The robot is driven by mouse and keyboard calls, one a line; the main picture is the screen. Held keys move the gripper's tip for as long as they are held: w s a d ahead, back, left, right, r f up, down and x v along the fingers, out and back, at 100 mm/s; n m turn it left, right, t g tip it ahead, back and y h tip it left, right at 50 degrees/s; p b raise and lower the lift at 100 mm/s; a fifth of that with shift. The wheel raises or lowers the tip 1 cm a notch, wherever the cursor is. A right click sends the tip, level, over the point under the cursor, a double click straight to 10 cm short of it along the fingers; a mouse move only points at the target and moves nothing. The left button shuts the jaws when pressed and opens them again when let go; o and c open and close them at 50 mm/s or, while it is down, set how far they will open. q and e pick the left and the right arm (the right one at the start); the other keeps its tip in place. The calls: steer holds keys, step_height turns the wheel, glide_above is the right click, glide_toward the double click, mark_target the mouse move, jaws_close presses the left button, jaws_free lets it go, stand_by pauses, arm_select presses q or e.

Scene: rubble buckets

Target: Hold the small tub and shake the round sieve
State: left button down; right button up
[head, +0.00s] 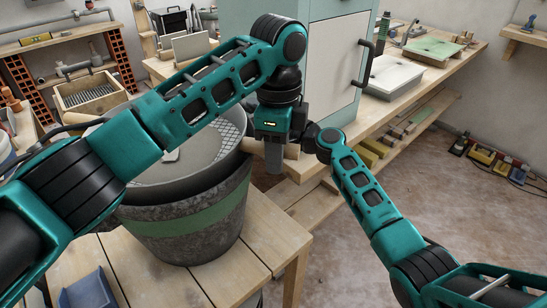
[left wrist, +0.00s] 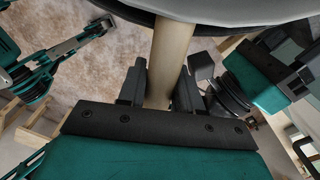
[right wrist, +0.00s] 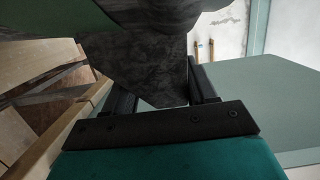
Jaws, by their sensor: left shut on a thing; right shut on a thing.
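The small tub (head: 190,225), dark speckled grey with a green band, stands on a wooden table. The grey round sieve (head: 205,150) sits in or over its mouth, with mesh showing at the right; my left arm hides part of it. The sieve's wooden handle (head: 287,151) points right. In the left wrist view my left gripper (left wrist: 160,82) is shut around this handle (left wrist: 170,50), below the sieve rim (left wrist: 225,8). In the right wrist view my right gripper (right wrist: 157,85) is shut on a dark speckled part of the tub (right wrist: 150,60). The head view mostly hides both gripper tips.
The wooden table (head: 265,245) has bare boards in front of the tub. A blue scoop-like thing (head: 88,292) lies at its lower left. A pale green cabinet (head: 325,60) stands close behind my grippers. Open floor lies right.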

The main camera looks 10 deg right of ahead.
steer(key=shift+f, duration=0.1)
arm_select(q)
steer(key=shift+w, duration=0.1)
stand_by(1.0)
steer(key=shift+f, duration=0.1)
stand_by(0.4)
steer(key=c, duration=1.1)
jaws_free()
steer(key=o, duration=0.4)
arm_select(e)
steer(key=shift+a, duration=0.1)
arm_select(q)
steer(key=shift+w+r, duration=0.15)
steer(key=shift+r, duration=0.3)
steer(key=r, duration=1.1)
steer(key=shift+s+r, duration=0.1)
steer(key=shift+s, duration=0.2)
arm_select(e)
steer(key=shift+f, duration=0.1)
steer(key=shift+c, duration=0.2)
